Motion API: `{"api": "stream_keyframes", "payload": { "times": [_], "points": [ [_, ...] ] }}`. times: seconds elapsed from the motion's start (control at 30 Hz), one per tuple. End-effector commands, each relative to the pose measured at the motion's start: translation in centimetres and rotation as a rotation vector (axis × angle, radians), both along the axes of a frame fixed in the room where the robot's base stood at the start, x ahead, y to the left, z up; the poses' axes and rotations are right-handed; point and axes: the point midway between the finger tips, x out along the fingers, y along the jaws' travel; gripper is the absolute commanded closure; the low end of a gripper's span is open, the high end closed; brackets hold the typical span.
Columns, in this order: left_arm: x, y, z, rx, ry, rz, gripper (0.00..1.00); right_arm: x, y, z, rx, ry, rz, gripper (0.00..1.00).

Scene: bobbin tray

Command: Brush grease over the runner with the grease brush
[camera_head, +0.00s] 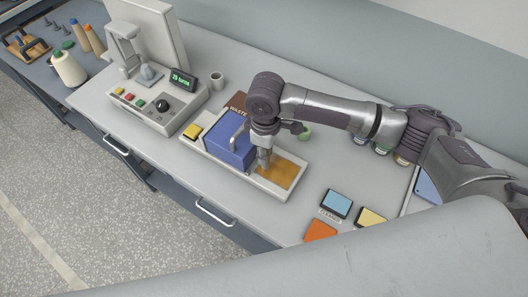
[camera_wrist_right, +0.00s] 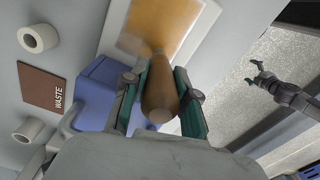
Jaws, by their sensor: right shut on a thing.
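My right gripper (camera_head: 268,143) is above a long pale base (camera_head: 274,190). In the right wrist view the green-padded fingers (camera_wrist_right: 158,98) are shut on the brown wooden handle of the grease brush (camera_wrist_right: 159,100). The brush points at an amber-tan plate (camera_head: 277,171) on the base, probably the runner; the plate also shows in the wrist view (camera_wrist_right: 178,18). I cannot tell whether the bristles touch it. A blue block (camera_head: 230,143) with a grey handle sits beside the plate. My left gripper (camera_wrist_right: 257,73) shows open and empty in the wrist view, away from the base.
A brown WASTE mat (camera_head: 237,101) lies behind the blue block. Blue (camera_head: 337,203), yellow (camera_head: 371,216) and orange (camera_head: 320,231) pads lie front right. Small jars stand behind the arm.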

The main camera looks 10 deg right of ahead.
Motion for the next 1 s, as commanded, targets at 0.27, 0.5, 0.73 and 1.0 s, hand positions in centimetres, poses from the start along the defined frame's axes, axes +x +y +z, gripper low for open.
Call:
{"api": "stream_keyframes", "payload": {
  "times": [0.27,0.5,0.73,1.0],
  "points": [
    [0.0,0.0,0.5,0.0,0.0,0.0,0.05,0.7,-0.7,0.1,0.0,0.0,0.0,1.0],
    [0.0,0.0,0.7,0.0,-0.001,0.0,0.05,1.4,-1.5,0.1,-0.001,0.001,-0.002,1.0],
    [0.0,-0.1,0.9,0.0,-0.001,0.0,0.05,2.1,-2.2,0.0,-0.001,0.001,-0.001,1.0],
    [0.1,-0.1,1.1,-0.001,-0.002,0.0,0.05,2.8,-2.9,0.0,0.0,0.0,-0.003,1.0]
  ]
}}
